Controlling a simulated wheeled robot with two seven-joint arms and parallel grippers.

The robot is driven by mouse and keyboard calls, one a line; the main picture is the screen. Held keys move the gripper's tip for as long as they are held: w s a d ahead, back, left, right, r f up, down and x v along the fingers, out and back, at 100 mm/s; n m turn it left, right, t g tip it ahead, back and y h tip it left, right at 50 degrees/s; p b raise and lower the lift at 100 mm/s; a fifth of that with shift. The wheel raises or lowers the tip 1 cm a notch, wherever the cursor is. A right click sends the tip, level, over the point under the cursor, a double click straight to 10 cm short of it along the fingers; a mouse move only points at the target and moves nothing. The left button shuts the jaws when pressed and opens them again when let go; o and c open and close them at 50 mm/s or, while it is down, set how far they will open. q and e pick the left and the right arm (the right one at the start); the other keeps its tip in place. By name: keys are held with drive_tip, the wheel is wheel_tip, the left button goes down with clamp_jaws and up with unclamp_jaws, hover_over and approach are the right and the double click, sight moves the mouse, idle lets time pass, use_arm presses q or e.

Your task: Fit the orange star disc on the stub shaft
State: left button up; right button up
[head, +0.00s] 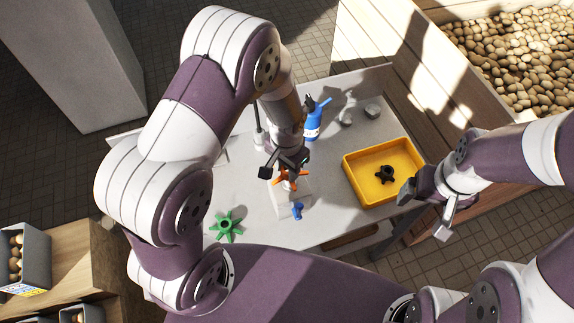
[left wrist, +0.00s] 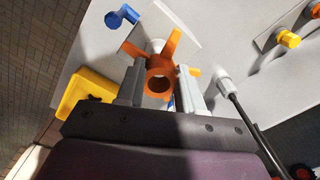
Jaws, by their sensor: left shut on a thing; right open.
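The orange star disc (head: 291,179) has pointed arms and a round hub with a hole. My left gripper (head: 286,169) is shut on its hub, above the pale base plate (head: 283,204). In the left wrist view the disc (left wrist: 158,82) sits between the two grey fingers of the gripper (left wrist: 161,90), its arms spread beyond them. The white plate (left wrist: 178,22) lies behind it. My right gripper (head: 424,211) is open and empty, right of the yellow tray.
A yellow tray (head: 352,178) holds a black star part (head: 385,174). A green star disc (head: 228,226) lies at the table's front left. A blue piece (head: 297,210) stands by the plate. A blue bottle (head: 313,124) stands at the back. A potato crate (head: 425,78) is beyond the table.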

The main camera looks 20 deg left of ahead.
use_arm(q)
drive_tip(key=shift+f+b, duration=0.4)
drive_tip(key=shift+f, duration=0.1)
drive_tip(key=shift+r, duration=0.15)
drive_tip(key=shift+r+p, duration=0.1)
drive_tip(key=shift+p, duration=0.2)
idle(1.6)
drive_tip(key=shift+f, duration=0.25)
drive_tip(key=shift+r, duration=0.1)
drive_tip(key=shift+r+p, duration=0.1)
drive_tip(key=shift+p, duration=0.2)
idle(0.5)
